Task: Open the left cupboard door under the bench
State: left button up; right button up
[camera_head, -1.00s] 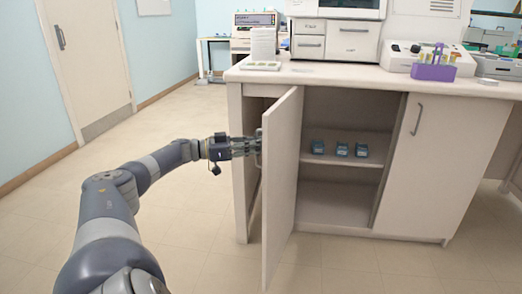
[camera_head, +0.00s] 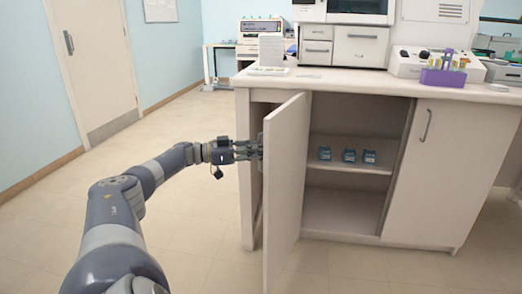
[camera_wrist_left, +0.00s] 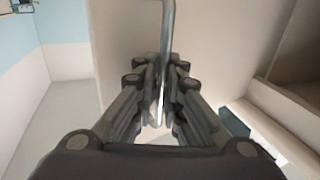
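The left cupboard door (camera_head: 286,180) stands swung out from the bench (camera_head: 425,165), its near edge toward me. The shelf inside shows to the right of it. My left gripper (camera_head: 258,149) reaches in from the left at the door's near edge. In the left wrist view, the grey metal door handle (camera_wrist_left: 167,35) runs down between the fingers of the left gripper (camera_wrist_left: 163,85), which are closed around it. The fingertips are partly hidden by the door edge in the head view. My right gripper is in no view.
Three small blue boxes (camera_head: 349,156) sit on the cupboard shelf (camera_head: 345,167). The right cupboard door (camera_head: 450,170) is shut. Instruments and a purple rack (camera_head: 443,77) stand on the bench top. The floor (camera_head: 190,235) around the left arm is clear.

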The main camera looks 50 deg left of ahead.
pick_arm(q)
jog(key=shift+s, duration=0.2)
jog(key=shift+a, duration=0.1)
jog(key=shift+v, duration=6)
jog(key=shift+f, duration=0.1)
